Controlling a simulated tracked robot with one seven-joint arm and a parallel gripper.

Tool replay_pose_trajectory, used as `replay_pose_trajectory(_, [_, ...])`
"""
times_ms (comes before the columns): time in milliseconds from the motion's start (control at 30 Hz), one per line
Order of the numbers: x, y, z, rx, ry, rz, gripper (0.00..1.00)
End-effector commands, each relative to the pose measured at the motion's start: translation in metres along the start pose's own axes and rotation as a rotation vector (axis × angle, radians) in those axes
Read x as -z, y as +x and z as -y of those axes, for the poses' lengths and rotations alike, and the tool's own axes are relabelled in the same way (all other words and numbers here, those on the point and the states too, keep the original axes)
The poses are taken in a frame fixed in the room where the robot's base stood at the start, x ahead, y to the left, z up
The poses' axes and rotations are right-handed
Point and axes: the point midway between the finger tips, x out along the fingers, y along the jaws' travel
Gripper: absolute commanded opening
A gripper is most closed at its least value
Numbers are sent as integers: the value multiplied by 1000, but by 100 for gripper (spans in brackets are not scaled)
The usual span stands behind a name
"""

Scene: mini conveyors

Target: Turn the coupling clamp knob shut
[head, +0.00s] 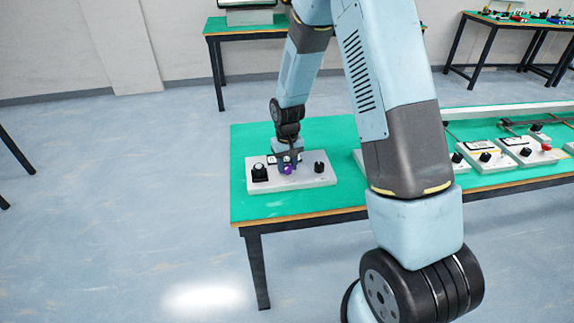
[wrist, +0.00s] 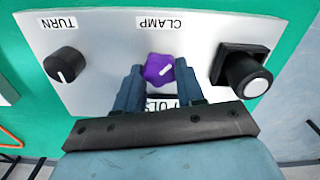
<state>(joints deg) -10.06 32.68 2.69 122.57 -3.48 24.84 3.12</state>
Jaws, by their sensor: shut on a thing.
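The coupling clamp knob (wrist: 158,69) is a purple lobed knob with a white pointer line, below the CLAMP label on a pale panel (wrist: 112,50) in the wrist view. In the head view the knob (head: 287,169) shows small at the middle of the panel (head: 312,181). My gripper (wrist: 159,76) is shut on the knob, with one dark blue finger on each side of it. In the wrist view the pointer line slants up to the right. A label below the knob is partly hidden by the fingers.
A black TURN knob (wrist: 64,65) sits left of the clamp knob, and a black square-based knob or button with a white cap (wrist: 243,74) sits right of it, in the wrist view. The panel lies on a green table (head: 245,209). More panels (head: 487,157) stand to the right.

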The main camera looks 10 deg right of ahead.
Motion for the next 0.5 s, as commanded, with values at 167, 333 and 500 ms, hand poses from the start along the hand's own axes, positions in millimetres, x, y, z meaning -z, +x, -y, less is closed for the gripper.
replay_pose_trajectory(167, [2,-1,0,0,53,-6,8])
replay_pose_trajectory(333, [2,-1,0,0,73,-6,8])
replay_pose_trajectory(500, [2,-1,0,0,76,-6,8])
